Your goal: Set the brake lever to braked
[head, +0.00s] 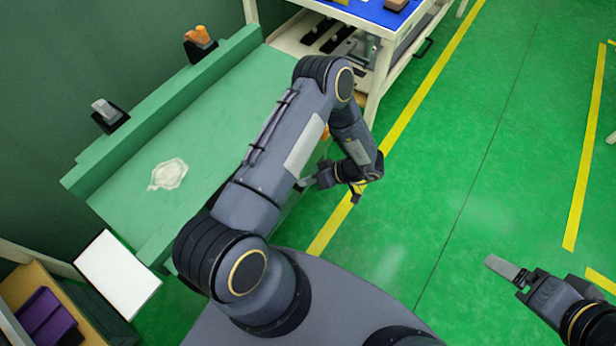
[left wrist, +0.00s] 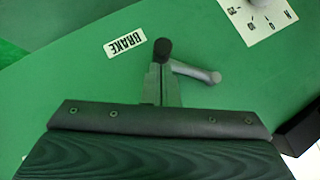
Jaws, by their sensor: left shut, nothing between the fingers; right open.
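The brake lever (left wrist: 192,69) shows in the left wrist view as a short grey bar slanting across a green panel. A round black knob (left wrist: 163,47) is at its left end, and its right end is rounded. A white label reading BRAKE (left wrist: 125,44) is to the left of the knob. My left gripper (left wrist: 161,72) is shut and empty, its fingertips right at the lever near the knob; I cannot tell whether they touch. In the head view my left gripper (head: 309,183) is beside the bench's right side, and the lever is hidden there. My right gripper (head: 510,277) is open and empty over the floor.
A white plate with letters (left wrist: 260,14) is on the same panel at upper right. The green bench (head: 225,105) carries a clear crumpled item (head: 169,174) and two small fixtures, one orange (head: 200,40), one grey (head: 106,110). A blue-topped cart (head: 372,12) stands behind.

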